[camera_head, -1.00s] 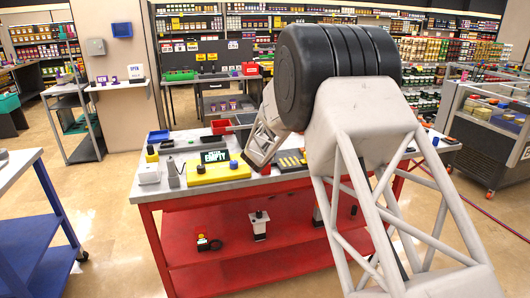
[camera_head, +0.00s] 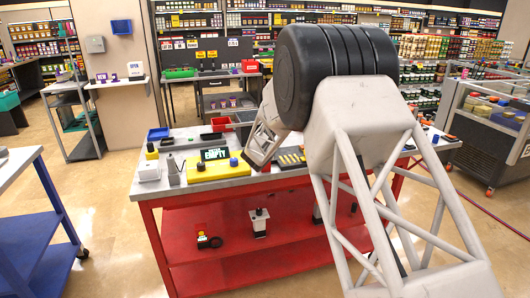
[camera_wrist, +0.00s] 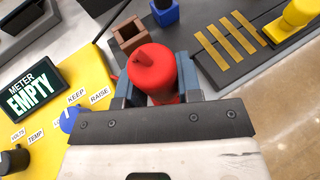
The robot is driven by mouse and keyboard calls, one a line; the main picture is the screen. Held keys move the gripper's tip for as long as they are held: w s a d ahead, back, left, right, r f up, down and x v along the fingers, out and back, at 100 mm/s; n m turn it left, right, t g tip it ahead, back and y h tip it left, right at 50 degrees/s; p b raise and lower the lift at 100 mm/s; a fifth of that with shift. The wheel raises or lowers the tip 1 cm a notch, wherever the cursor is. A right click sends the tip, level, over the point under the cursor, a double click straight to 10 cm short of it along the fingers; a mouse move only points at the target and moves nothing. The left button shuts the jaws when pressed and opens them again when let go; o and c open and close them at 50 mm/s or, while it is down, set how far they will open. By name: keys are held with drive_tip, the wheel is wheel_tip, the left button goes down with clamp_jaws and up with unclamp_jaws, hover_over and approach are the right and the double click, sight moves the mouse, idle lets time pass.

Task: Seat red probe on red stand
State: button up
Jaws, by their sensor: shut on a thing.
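My gripper (camera_wrist: 154,84) is shut on the red probe (camera_wrist: 152,70), a rounded red piece that shows between two blue-grey fingers in the wrist view. The probe's lower end is hidden by the fingers and the gripper body. A brownish-red square block with a hollow top (camera_wrist: 129,36), perhaps the red stand, is just beyond the probe. In this view the probe is apart from or only overlaps the block; I cannot tell its height above it. In the head view my arm hides the gripper and the probe.
A yellow panel (camera_wrist: 98,88) with a meter reading EMPTY (camera_wrist: 36,88) and a blue knob (camera_wrist: 70,119) is at left. A blue piece (camera_wrist: 165,12) stands beyond. A grey tray with yellow bars (camera_wrist: 238,33) and a yellow piece (camera_wrist: 300,12) are at right. The worktable (camera_head: 180,188) is crowded.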

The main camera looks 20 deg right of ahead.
drive_tip(key=shift+f, duration=0.4)
idle(0.3)
drive_tip(key=o, duration=1)
drive_tip(key=shift+r, duration=4.5)
